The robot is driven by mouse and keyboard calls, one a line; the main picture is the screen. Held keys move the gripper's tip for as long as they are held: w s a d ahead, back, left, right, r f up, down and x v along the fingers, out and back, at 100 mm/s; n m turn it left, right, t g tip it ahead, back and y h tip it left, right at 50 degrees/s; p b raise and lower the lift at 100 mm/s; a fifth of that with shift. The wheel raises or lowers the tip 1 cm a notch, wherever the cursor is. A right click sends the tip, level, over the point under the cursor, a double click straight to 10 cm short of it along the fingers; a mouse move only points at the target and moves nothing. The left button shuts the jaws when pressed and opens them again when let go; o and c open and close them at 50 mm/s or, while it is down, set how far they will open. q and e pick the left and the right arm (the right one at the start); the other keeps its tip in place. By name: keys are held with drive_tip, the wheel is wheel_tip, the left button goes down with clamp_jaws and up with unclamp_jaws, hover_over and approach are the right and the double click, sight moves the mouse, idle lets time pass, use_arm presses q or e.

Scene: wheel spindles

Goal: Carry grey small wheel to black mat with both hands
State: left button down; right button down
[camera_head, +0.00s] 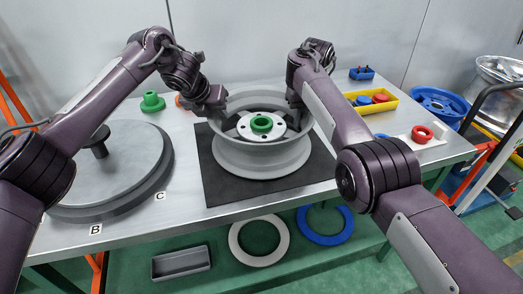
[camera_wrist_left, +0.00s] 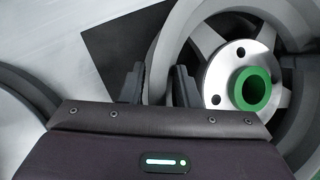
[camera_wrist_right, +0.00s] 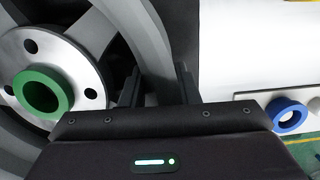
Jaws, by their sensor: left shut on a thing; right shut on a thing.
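The grey small wheel (camera_head: 262,160) is at the middle of the table in the head view, over the black mat (camera_head: 215,180). Whether it rests on the mat or hangs just above it, I cannot tell. A green ring (camera_head: 261,123) sits in its hub. My left gripper (camera_head: 222,112) is shut on the wheel's left rim. In the left wrist view the rim (camera_wrist_left: 160,60) passes between its fingers. My right gripper (camera_head: 293,103) is shut on the right rim, which shows in the right wrist view (camera_wrist_right: 152,50). The right fingers are partly hidden by my arm in the head view.
A large grey disc (camera_head: 120,165) with a black knob stands at the left of the table. A green part (camera_head: 152,102) is behind it.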

use_arm(q)
drive_tip(key=shift+f+b, duration=0.5)
use_arm(e)
drive_tip(key=shift+f, duration=0.55)
use_arm(q)
drive_tip(key=c, duration=1.1)
unclamp_jaws()
drive_tip(key=shift+s, duration=0.1)
use_arm(e)
drive_tip(key=c, duration=1.1)
unclamp_jaws()
drive_tip(key=shift+s, duration=0.1)
drive_tip(key=shift+r, duration=0.6)
use_arm(q)
drive_tip(key=v, duration=1.2)
use_arm(e)
drive_tip(key=r, duration=0.3)
drive_tip(key=s+r, duration=0.1)
drive_tip(key=r, duration=0.7)
drive_tip(key=shift+s+d, duration=0.15)
drive_tip(key=shift+f, duration=0.1)
